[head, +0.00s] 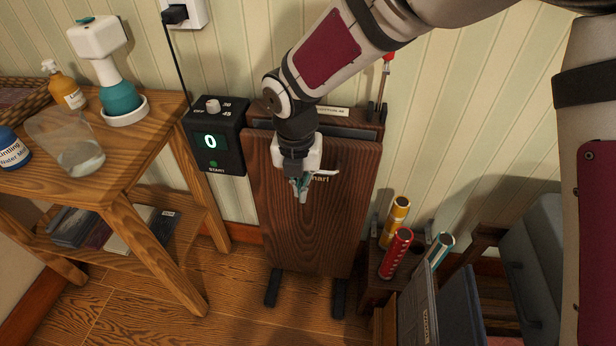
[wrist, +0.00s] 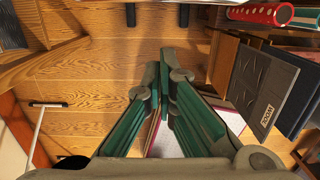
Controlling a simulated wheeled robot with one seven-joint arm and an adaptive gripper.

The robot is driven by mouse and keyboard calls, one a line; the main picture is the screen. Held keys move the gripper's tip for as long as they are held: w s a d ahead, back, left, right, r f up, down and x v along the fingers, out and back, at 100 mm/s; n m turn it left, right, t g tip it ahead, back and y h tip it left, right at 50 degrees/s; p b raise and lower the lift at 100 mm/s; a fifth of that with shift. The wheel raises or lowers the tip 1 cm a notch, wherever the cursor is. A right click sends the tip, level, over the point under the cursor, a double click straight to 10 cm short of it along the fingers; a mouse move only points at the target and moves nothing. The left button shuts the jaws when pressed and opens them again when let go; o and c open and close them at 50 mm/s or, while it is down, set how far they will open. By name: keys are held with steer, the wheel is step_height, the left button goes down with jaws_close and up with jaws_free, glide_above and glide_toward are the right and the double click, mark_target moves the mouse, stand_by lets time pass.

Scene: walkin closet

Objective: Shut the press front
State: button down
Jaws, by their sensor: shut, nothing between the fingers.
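The press is a tall dark-wood unit against the wall in the head view. Its front (head: 312,235) is a broad wooden panel, and its top edge stands a little forward of the back body (head: 262,112), with a grey strip showing between them. My gripper (head: 303,192) is in front of the upper part of the panel, fingers pointing down. Whether it touches the panel is unclear. In the wrist view my gripper (wrist: 165,62) has its green fingers together with nothing held. The panel's face is not clear in that view.
A control box (head: 215,135) reading 0 is left of the press. A wooden side table (head: 130,160) with bottles and a steamer stands further left. At right are a rack with colored tubes (head: 396,254) and dark folders (head: 462,300). Wooden floor (head: 110,312) is open in front.

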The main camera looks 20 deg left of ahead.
step_height(320, 180, up, 10)
steer(key=w+p, duration=0.1)
steer(key=p, duration=0.1)
steer(key=shift+w+a, duration=0.15)
steer(key=shift+w, duration=0.05)
steer(key=s+d+r+m+h, duration=0.1)
steer(key=s+d+r+m, duration=0.1)
steer(key=d+r+m, duration=0.5)
steer(key=s+d+r+m, duration=0.15)
steer(key=d+m, duration=0.35)
steer(key=d, duration=0.6)
steer(key=s+d+r+m+h, duration=0.15)
steer(key=d+r+m, duration=0.25)
steer(key=d+m, duration=0.4)
steer(key=s+d+f+m+y, duration=0.1)
steer(key=s+d+m, duration=0.6)
steer(key=s+m, duration=0.25)
steer(key=s+d+m+y, duration=0.1)
steer(key=s+d+m, duration=0.5)
steer(key=s+m, duration=0.35)
step_height(320, 180, up, 18)
steer(key=t+p, duration=0.3)
steer(key=p, duration=1.4)
steer(key=shift+s+r, duration=0.25)
steer(key=shift+s, duration=0.2)
steer(key=shift+y, duration=0.25)
